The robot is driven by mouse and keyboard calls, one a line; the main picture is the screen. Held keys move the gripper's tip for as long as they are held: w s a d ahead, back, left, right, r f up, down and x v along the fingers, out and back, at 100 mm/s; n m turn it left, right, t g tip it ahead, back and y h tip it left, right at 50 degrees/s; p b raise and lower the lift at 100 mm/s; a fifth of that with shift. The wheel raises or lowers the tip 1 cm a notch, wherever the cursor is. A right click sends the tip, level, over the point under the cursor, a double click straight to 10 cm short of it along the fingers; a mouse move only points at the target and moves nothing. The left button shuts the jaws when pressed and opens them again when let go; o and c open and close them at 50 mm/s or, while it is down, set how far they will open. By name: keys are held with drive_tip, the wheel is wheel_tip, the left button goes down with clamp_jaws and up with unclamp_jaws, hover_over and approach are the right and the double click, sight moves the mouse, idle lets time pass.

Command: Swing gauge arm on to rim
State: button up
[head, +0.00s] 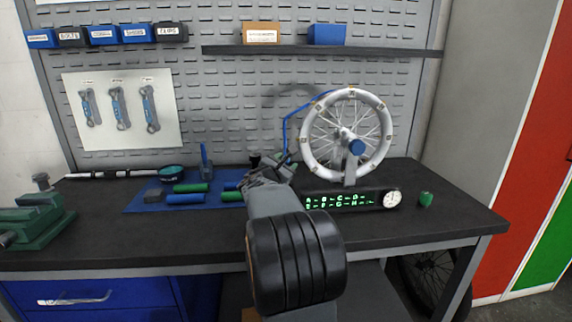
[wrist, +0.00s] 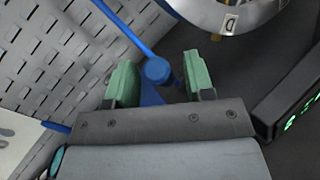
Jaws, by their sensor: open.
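The blue gauge arm (head: 285,130) is a thin bent rod on the left side of the wheel. In the head view it rises from beside my gripper (head: 279,166) and bends toward the top of the pale wheel rim (head: 307,151). In the wrist view, my gripper (wrist: 160,62) is open, with green finger pads either side of a round blue knob (wrist: 158,70). Gaps show on both sides of the knob. The gauge arm (wrist: 125,30) runs from the knob to the upper left. The rim (wrist: 225,17) shows at the top. Whether the arm touches the rim is unclear.
A display box (head: 345,201) with green letters and a white dial (head: 392,199) stands below the wheel. A green object (head: 426,199) sits to its right. Blue and green handles lie on a blue mat (head: 140,206) at left. The pegboard (head: 230,110) stands behind.

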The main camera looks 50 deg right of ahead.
drive_tip(key=shift+w+d, duration=0.15)
drive_tip(key=shift+d, duration=0.25)
drive_tip(key=shift+c, duration=0.4)
clamp_jaws()
drive_tip(key=shift+f, duration=0.1)
